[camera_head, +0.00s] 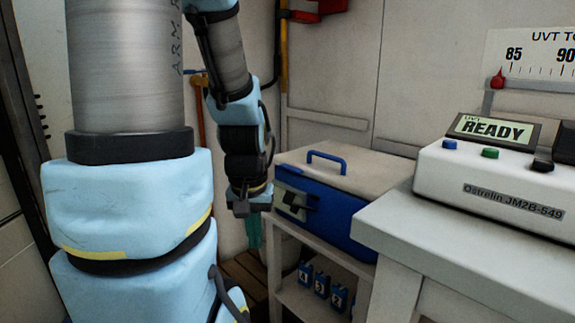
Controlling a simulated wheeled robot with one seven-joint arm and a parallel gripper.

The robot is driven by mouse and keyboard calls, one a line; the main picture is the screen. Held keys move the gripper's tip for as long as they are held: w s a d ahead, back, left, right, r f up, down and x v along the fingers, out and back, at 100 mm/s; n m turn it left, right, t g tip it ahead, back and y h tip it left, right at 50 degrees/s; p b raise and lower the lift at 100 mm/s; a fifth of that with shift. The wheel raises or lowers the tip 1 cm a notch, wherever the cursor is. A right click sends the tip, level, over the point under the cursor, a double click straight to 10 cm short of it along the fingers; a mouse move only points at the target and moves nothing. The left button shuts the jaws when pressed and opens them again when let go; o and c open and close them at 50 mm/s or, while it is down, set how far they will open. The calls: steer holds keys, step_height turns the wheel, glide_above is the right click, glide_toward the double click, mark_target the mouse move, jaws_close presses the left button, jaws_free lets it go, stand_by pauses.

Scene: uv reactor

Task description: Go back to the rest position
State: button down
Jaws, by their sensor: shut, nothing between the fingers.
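My gripper (250,208) hangs pointing down at the end of my arm, left of the blue cooler box (340,228). It is shut and holds nothing. My light blue and grey arm fills the left of the view.
The box has a pale lid and blue handle and sits on a shelf unit (290,240) with numbered blue items (321,284) below. Right, a white bench (450,235) bears an instrument (490,180) reading "READY". A gauge panel (535,60) stands behind it.

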step_height(320, 180, up, 19)
steer(key=p, duration=1.7)
steer(key=shift+r, duration=0.15)
